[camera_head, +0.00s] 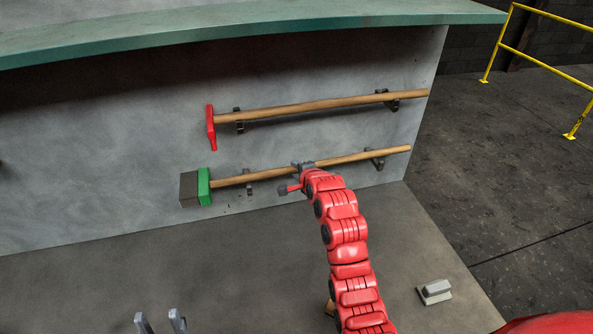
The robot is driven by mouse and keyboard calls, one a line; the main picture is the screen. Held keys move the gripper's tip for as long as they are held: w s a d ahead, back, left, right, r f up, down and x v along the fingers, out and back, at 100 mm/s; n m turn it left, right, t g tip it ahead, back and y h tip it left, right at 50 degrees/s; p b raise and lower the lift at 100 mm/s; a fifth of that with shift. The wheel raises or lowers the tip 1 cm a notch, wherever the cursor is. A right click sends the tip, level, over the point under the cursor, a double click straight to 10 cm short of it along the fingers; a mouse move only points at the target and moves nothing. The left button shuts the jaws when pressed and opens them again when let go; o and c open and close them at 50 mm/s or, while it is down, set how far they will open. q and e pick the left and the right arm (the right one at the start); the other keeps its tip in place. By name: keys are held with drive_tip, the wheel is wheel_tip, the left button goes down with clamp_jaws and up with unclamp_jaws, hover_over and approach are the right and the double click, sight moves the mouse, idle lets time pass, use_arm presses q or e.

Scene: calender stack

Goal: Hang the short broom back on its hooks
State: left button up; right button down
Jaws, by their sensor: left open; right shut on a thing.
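The short broom (275,172) has a wooden handle, a green head block (204,186) and grey-brown bristles at its left end. It lies nearly level along the grey wall panel, its right end slightly higher. My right gripper (303,171) is shut on the handle near its middle. The handle passes at the left lower hook (249,189) and the right lower hook (377,164); I cannot tell whether it rests in them. My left gripper (161,322) is open and empty at the bottom left, away from the broom, only its fingertips showing.
A red-headed tool (300,105) with a wooden handle hangs on two hooks above the broom. A green ledge (240,27) juts out over the panel. A small pale block (434,291) lies at the lower right. A yellow railing (545,58) stands at the far right.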

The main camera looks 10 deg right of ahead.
drive_tip(key=shift+w+f, duration=0.15)
drive_tip(key=shift+f, duration=0.15)
drive_tip(key=shift+f+b, duration=0.35)
drive_tip(key=shift+f, duration=0.05)
drive_tip(key=c, duration=0.5)
unclamp_jaws()
drive_tip(key=shift+c, duration=0.2)
